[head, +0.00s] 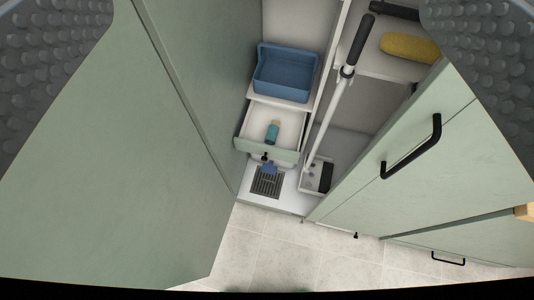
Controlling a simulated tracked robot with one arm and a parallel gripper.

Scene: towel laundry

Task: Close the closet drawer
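The closet drawer (286,155) is pulled open inside the tall pale green closet, a little right of centre. It has a pale green front and a white inside, and a small teal bottle (272,130) lies in it. A small dark handle or knob shows at the middle of its front. My gripper (268,85) shows as two dark grey, bumpy fingers in the upper left and upper right corners. The fingers are wide apart, with nothing between them close up. The drawer is seen farther off between them, not touched.
A blue bin (286,75) stands on the shelf above the drawer. A dark grate (267,181) lies below it. Right are a white pole (331,105) and a yellow item (409,48). Green doors (105,150) flank the opening. The tiled floor (290,250) is clear in front.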

